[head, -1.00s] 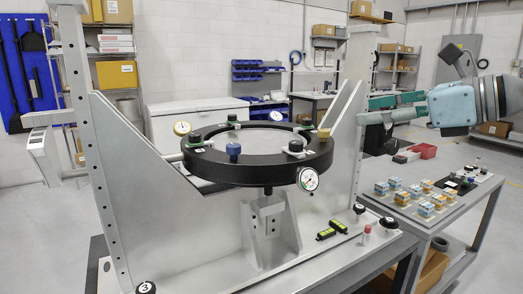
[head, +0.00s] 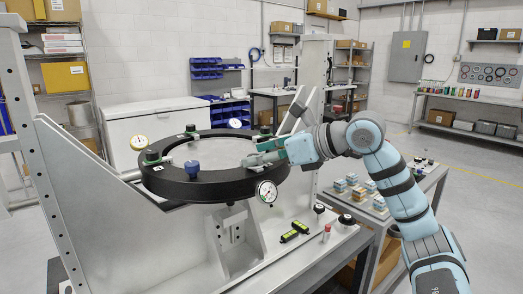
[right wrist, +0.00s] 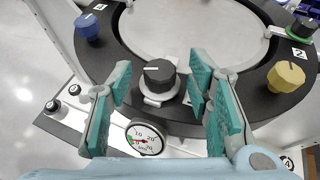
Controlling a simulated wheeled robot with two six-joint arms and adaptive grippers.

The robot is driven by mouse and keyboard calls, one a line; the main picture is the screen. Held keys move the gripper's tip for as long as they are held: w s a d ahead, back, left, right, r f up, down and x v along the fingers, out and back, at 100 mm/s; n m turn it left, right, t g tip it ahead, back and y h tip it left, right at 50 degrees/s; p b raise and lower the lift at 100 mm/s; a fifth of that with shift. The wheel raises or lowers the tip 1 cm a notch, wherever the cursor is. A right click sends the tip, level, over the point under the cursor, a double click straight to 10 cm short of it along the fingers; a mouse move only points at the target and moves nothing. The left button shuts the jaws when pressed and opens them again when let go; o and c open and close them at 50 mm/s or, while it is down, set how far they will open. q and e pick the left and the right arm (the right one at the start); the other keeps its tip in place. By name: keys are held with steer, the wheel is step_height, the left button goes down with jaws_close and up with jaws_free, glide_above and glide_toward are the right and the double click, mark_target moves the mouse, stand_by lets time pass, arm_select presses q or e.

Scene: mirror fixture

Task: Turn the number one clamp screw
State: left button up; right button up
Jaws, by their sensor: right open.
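The black ring of the mirror fixture (head: 215,187) carries several knobs. In the right wrist view a black clamp knob (right wrist: 159,74) with a white pointer line stands on a pale clamp plate on the ring (right wrist: 225,109); I can read no number beside it. My right gripper (right wrist: 159,88) is open, with one teal-padded finger pair on each side of this knob and gaps between. In the head view the right gripper (head: 264,158) is over the ring's right front, hiding that knob. A green-and-black clamp knob (right wrist: 304,28) has a label 2. My left gripper is out of view.
A dial gauge (head: 266,192) hangs at the ring's front, just below the gripper. A blue knob (head: 192,168) and a yellow knob (head: 265,130) stand on the ring. An upright plate (head: 60,190) rises at left. A side table with small blocks (head: 360,195) stands right.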

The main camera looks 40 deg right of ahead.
jaws_close()
steer(key=shift+d+r+n+g+y+p, duration=0.2)
steer(key=shift+n+g+y+p, duration=0.3)
steer(key=shift+n+y+p, duration=0.35)
steer(key=shift+w+n+p, duration=0.1)
steer(key=shift+n+p, duration=0.15)
steer(key=shift+p, duration=0.05)
steer(key=shift+f+y, duration=0.15)
steer(key=shift+y, duration=0.2)
jaws_free()
